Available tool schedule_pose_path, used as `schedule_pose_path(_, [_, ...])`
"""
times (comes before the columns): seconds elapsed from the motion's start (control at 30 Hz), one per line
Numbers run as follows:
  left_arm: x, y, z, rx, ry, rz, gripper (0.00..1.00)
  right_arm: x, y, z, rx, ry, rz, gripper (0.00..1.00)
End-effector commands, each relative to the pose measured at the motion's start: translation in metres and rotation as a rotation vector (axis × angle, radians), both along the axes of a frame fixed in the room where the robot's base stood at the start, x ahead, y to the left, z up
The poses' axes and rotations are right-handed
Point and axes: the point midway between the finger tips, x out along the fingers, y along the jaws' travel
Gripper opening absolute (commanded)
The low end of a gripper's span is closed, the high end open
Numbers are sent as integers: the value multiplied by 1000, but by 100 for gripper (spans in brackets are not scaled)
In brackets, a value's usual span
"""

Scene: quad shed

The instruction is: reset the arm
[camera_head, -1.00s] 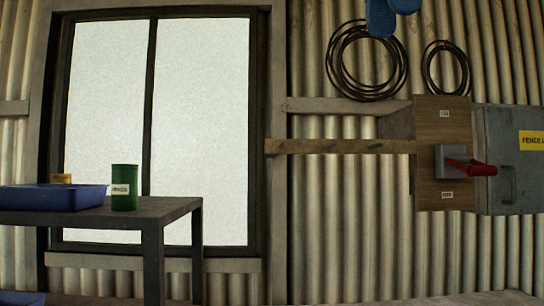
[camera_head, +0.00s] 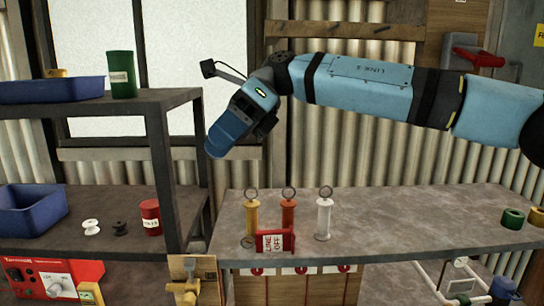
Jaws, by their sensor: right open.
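My right arm comes in from the right, bent, above the workbench (camera_head: 400,203). My right gripper (camera_head: 222,143) points down and to the left. It is open, in front of the window, and I see nothing held in it. It is clear of the bench and of the shelf unit (camera_head: 160,180) to its left. My left gripper is not in view.
The shelf unit holds blue trays (camera_head: 50,90) and a green can (camera_head: 122,75). A red-handled switch (camera_head: 478,57) is on the wall.

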Motion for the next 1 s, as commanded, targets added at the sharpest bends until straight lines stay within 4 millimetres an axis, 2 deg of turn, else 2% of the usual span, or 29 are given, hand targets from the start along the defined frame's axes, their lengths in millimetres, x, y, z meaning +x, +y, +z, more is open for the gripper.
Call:
schedule_pose_path(0.03, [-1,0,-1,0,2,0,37,-4,11,-21,47,77,-9,52])
schedule_pose_path(0.2, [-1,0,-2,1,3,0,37,-17,42,-64,201,321,-79,52])
schedule_pose_path(0.33, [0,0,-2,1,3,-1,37,-24,57,-89,308,520,-152,52])
schedule_pose_path(0.5, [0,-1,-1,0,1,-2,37,-25,66,-118,435,795,-268,52])
schedule_pose_path(0.77, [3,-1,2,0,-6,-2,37,-11,52,-168,593,1238,-489,52])
schedule_pose_path(0.87, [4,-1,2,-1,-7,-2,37,-3,38,-194,643,1412,-587,52])
schedule_pose_path(1.0, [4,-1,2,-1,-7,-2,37,8,13,-240,701,1657,-735,52])
